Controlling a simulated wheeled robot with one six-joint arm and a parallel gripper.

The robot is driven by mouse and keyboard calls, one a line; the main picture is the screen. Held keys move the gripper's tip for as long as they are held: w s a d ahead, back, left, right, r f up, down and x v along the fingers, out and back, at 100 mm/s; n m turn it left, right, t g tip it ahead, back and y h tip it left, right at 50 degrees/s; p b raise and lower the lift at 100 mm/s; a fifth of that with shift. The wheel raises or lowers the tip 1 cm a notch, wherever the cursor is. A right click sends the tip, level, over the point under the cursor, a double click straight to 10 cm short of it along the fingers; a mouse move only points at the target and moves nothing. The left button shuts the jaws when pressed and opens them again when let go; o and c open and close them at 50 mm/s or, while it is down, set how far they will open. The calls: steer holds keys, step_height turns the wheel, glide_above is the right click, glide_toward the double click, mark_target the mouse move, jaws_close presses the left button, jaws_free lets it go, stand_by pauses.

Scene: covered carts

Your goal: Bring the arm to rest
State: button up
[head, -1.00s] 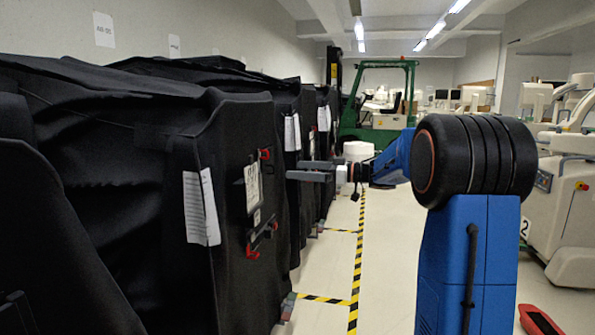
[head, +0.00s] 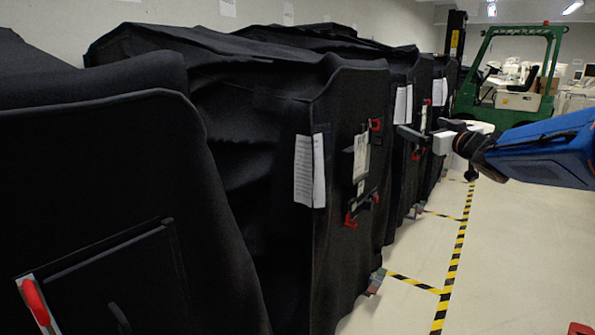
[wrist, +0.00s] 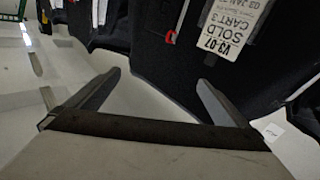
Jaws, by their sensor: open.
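My gripper (head: 420,134) is at the right of the head view, at the end of my blue arm, in front of the row of black covered carts. In the wrist view its two grey fingers (wrist: 157,92) are spread apart with nothing between them. Close beyond them is a black cart cover (wrist: 270,75) with a white label (wrist: 232,25) reading "SOLD CART 3". A red clip (wrist: 169,37) is beside the label. The fingers appear apart from the cover.
Covered carts (head: 235,85) line the left side. The nearest has a red handle (head: 35,302). Yellow-black tape (head: 459,240) marks the floor along the carts. A green forklift (head: 490,75) stands at the back. The pale floor (head: 510,260) at right is clear, with a red object (head: 580,329) at the edge.

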steer(key=s+d+f+m+g+h, duration=0.1)
steer(key=s+f+m+g+h, duration=0.25)
steer(key=s+f, duration=0.4)
steer(key=s+f+m+g+h, duration=0.2)
steer(key=s+f+h, duration=0.25)
steer(key=s, duration=0.65)
steer(key=s+a+f+g+y, duration=0.2)
steer(key=s+a+f+g, duration=0.2)
steer(key=s+f, duration=0.5)
steer(key=s+a+f+n+g+y, duration=0.1)
steer(key=s+a+f+g+y, duration=0.1)
steer(key=s+a+f, duration=0.3)
steer(key=s+f+g, duration=0.1)
steer(key=s+f, duration=0.3)
steer(key=s, duration=0.7)
steer(key=shift+s+f+g, duration=0.2)
steer(key=shift+f+g, duration=0.15)
steer(key=shift+f, duration=0.05)
